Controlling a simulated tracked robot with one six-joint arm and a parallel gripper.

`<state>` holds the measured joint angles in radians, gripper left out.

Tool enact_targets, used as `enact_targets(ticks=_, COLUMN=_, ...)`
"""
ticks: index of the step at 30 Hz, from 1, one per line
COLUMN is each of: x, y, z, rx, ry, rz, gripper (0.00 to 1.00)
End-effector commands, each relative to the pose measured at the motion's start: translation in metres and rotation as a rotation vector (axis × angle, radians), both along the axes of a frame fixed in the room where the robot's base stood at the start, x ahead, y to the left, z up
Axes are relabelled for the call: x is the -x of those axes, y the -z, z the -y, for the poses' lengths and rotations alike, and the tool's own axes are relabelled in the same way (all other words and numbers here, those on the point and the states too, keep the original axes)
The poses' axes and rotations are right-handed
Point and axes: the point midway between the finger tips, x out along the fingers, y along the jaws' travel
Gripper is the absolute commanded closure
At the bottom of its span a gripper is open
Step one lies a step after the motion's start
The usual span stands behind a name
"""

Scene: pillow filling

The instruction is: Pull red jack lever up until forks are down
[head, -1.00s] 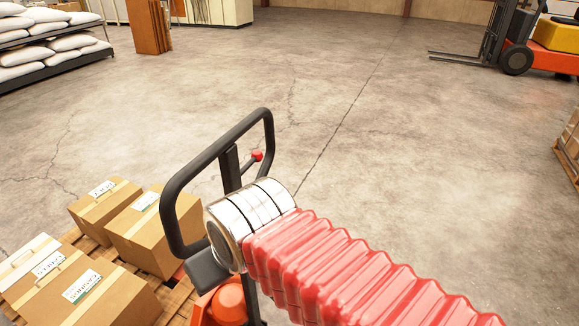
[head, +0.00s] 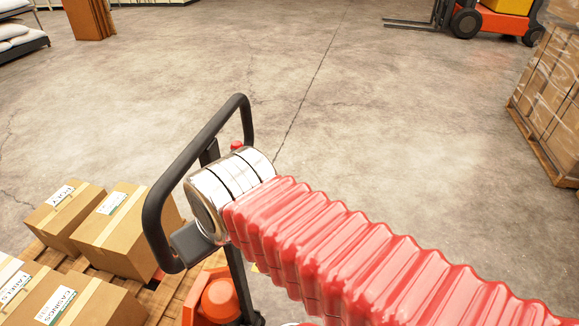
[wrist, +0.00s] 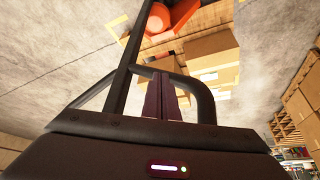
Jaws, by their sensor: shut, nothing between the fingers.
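The red lever knob (head: 237,146) shows in the head view just above my silver wrist, inside the black loop handle (head: 155,210) of the pallet jack. Most of its lever is hidden behind my wrist. The jack's orange pump body (head: 218,300) is below the handle. In the wrist view, my gripper (wrist: 161,76) is shut with its fingers together and empty. The black handle bar (wrist: 200,98) passes close by the fingers; I cannot tell if they touch. The red knob does not show clearly in the wrist view. The forks are hidden.
A wooden pallet with several cardboard boxes (head: 115,235) is at the lower left. A wrapped pallet load (head: 550,95) stands at the right. An orange forklift (head: 490,20) is at the back right. The concrete floor between is clear.

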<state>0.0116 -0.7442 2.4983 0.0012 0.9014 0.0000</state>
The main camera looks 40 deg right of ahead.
Motion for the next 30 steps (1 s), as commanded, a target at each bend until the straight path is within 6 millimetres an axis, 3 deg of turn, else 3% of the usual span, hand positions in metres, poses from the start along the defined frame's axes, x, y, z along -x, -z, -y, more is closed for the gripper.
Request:
enact_targets(ticks=5, x=-0.002, y=0.011, z=0.025, rx=-0.012, ry=0.080, rz=-0.042, gripper=1.00)
enact_targets(ticks=14, x=0.001, y=0.048, z=0.076, rx=-0.119, ry=0.338, rz=-0.190, gripper=1.00)
enact_targets(ticks=21, x=0.010, y=0.079, z=0.106, rx=-0.294, ry=0.581, rz=-0.319, gripper=1.00)
enact_targets(ticks=30, x=0.018, y=0.110, z=0.128, rx=-0.628, ry=0.918, rz=-0.465, gripper=1.00)
